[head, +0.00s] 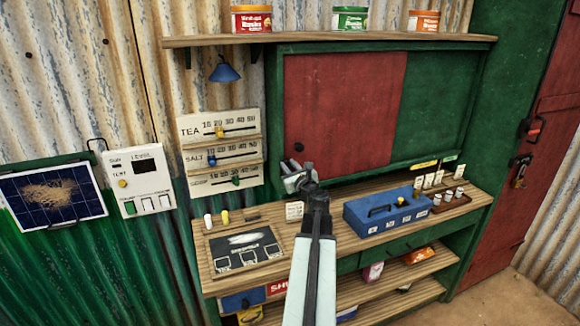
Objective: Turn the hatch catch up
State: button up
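The hatch is a wide green frame with a red panel (340,110) on the left and a green panel (428,105) on the right. A small dark round knob (298,147) shows at the red panel's lower left. I cannot make out a separate catch for certain; my gripper may hide it. My gripper (298,176) is at the hatch's lower left corner, just below the knob in the picture. Whether it touches anything is unclear. Its fingers are small and seen from behind, so I cannot tell whether they are open or shut.
Below the hatch, the wooden counter (285,225) carries a dark slate board (246,246), a blue box (388,210) and a brown tray (450,202) of small cups. Slider boards (220,128) hang left of the hatch. A shelf (330,40) with tins runs above.

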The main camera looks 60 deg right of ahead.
grip_shut()
jog(key=shift+w+a+n, duration=0.2)
jog(key=shift+a+n, duration=0.05)
jog(key=shift+n, duration=0.55)
jog(key=shift+w+a+n, duration=0.15)
jog(key=shift+a+n, duration=0.1)
jog(key=shift+n, duration=0.55)
jog(key=o, duration=0.6)
grip_release()
